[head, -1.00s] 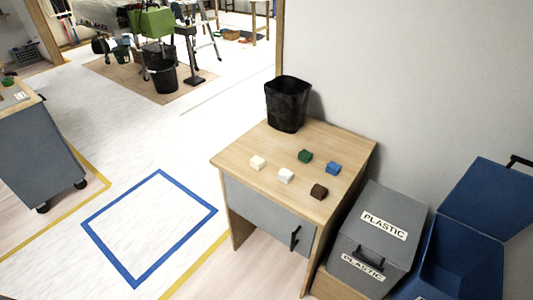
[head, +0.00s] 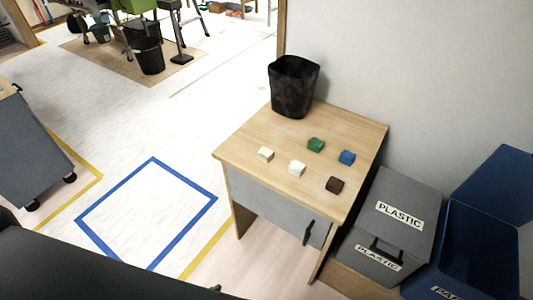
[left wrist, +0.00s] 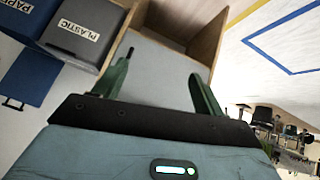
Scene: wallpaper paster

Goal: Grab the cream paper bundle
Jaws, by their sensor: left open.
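The cream paper bundle (head: 265,154) is a small block on the wooden desk (head: 250,130), near its left front edge. A white bundle (head: 297,169) lies just to its right. My left gripper (left wrist: 162,66) is open and empty in the left wrist view, its two green fingers apart in front of the desk's grey drawer front. No bundle shows in the left wrist view. In the head view my dark left arm crosses the lower left corner, well below and apart from the cream bundle. My right gripper is not in view.
Green (head: 316,145), blue (head: 347,157) and brown (head: 335,184) bundles share the desktop. A black bin (head: 294,88) stands at its back. A grey PLASTIC box (head: 400,200) and a blue bin (head: 470,245) stand right of the desk. The floor to the left has a blue taped square (head: 150,212).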

